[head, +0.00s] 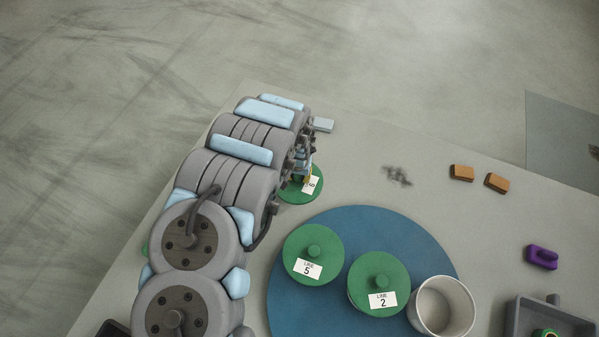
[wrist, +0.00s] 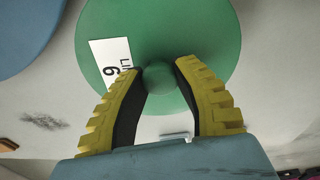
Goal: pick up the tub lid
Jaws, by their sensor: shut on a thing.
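A round green tub lid (wrist: 205,35) with a knob and a white label reading "LINE" and a 6 or 9 fills the top of the wrist view. In the head view this lid (head: 290,193) is partly hidden behind my arm, left of the blue round mat. My gripper (wrist: 160,75) has yellow ridged fingers with dark inner pads, shut on the lid's knob. In the head view the gripper is mostly hidden by my arm. I cannot tell whether the lid is raised off what is under it.
On the blue round mat (head: 345,220) are green lids labelled 5 (head: 325,243) and 2 (head: 385,270) and an open white tub (head: 442,306). Orange blocks (head: 462,173), a purple block (head: 542,257) and a grey tray (head: 515,312) lie to the right. The back middle of the table is mostly clear.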

